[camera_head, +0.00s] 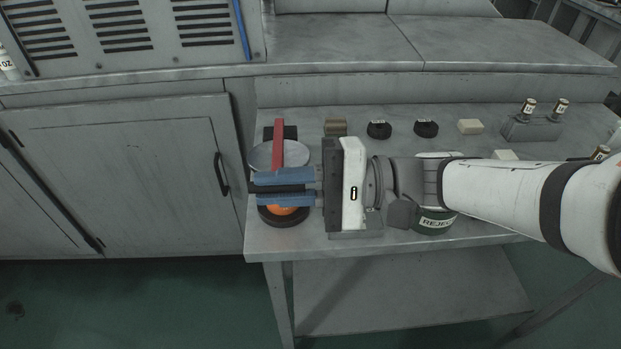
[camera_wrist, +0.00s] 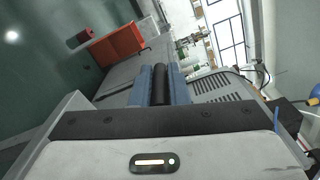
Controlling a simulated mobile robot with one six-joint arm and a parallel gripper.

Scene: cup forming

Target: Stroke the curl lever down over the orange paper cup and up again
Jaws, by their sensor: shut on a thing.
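The curl lever's red arm (camera_head: 278,147) runs from a black mount at the back of the bench, over a round grey plate (camera_head: 262,157), toward my gripper. My gripper (camera_head: 268,189) has its blue fingers shut on the lever's black handle, which also shows between the fingers in the wrist view (camera_wrist: 160,85). The orange paper cup (camera_head: 284,211) sits in a dark round holder (camera_head: 284,221) below and in front of the fingers. The fingers hide part of the cup. I cannot tell whether the plate touches the cup.
A green REJECT bin (camera_head: 433,222) stands under my arm. Two black round pieces (camera_head: 379,130), a brown block (camera_head: 335,128), a pale block (camera_head: 470,126) and a grey rack (camera_head: 532,130) with small cans line the back of the bench (camera_head: 260,240). The press stands near its left edge.

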